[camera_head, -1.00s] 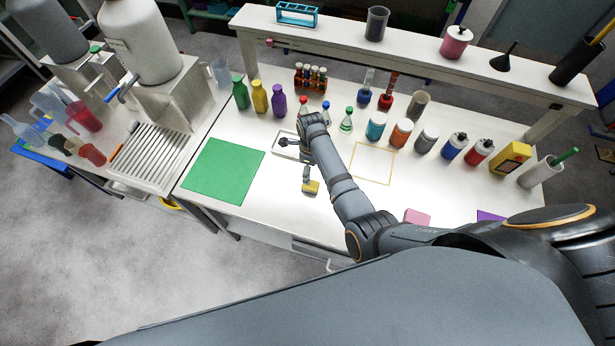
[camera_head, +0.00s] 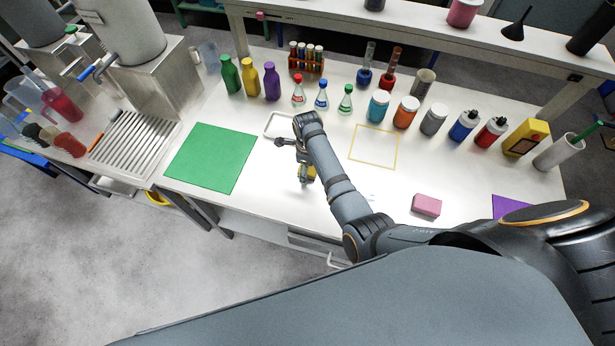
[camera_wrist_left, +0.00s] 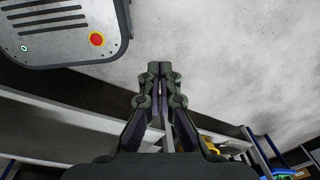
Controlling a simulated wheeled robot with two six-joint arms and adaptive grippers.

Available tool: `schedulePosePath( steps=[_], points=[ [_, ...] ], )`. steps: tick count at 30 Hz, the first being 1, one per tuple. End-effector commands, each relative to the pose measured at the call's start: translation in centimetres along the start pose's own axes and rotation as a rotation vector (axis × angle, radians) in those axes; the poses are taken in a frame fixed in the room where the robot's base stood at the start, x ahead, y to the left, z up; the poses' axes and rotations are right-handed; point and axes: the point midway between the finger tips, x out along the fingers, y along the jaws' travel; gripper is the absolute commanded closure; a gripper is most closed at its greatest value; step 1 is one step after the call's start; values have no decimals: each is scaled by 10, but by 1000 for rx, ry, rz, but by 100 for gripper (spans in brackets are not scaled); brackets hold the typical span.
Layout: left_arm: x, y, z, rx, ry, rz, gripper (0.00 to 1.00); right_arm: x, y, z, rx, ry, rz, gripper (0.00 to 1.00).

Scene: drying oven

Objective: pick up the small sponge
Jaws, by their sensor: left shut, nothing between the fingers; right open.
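The green mat (camera_head: 211,157) lies left, a white tray (camera_head: 270,124) behind my right wrist. A pink block (camera_head: 426,204) and a purple mat (camera_head: 507,206) lie right. Bottles, flasks and jars (camera_head: 379,105) line the back. The yellow-outlined square (camera_head: 374,147) is empty.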

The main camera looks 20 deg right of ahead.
Motion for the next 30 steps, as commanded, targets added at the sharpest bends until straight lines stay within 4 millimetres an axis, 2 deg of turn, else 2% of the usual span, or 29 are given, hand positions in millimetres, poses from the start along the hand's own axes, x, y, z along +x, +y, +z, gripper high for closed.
schedulePosePath(
  steps=[1,7,15,17,25,30],
  points=[
    [5,0,0,0,1,0,100,4,0,0,0,-1,-1,31],
    [2,0,-9,0,14,0,100,1,0,0,0,-1,0,32],
    [2,0,-14,-1,22,-1,100,1,0,0,0,0,0,69],
    [2,0,-14,-1,22,-1,100,1,0,0,0,0,0,75],
    [1,0,-12,-1,19,-1,100,1,0,0,0,0,0,75],
    [-9,-1,-12,-1,17,-1,100,-10,-2,-1,-2,0,0,75]
  ],
)
